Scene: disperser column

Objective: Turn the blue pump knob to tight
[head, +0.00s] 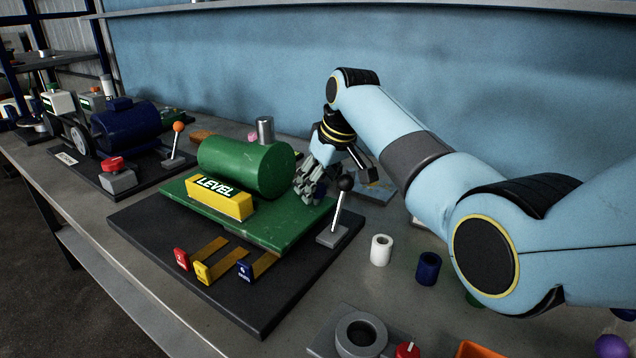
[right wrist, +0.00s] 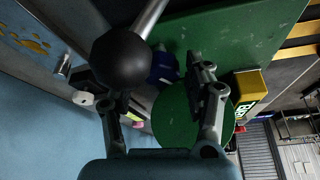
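A blue knob-like part (right wrist: 163,68) shows in the right wrist view, beside the green plate and near the round end of the green cylinder (right wrist: 176,115). It lies beyond and between my right fingers, and I cannot tell whether they touch it. In the head view I cannot make it out; my gripper and the cylinder (head: 240,168) cover that area. My right gripper (head: 318,178) is at the cylinder's right end, pointing down. In the right wrist view its fingers (right wrist: 152,80) are apart, with nothing seen held. My left gripper is not in view.
A black-ball lever (head: 345,183) stands close to my right gripper; its ball (right wrist: 122,60) looms near the left finger. A yellow LEVEL block (head: 220,200) and several coloured tabs are in front. White (head: 381,250) and blue (head: 428,268) cylinders stand to the right.

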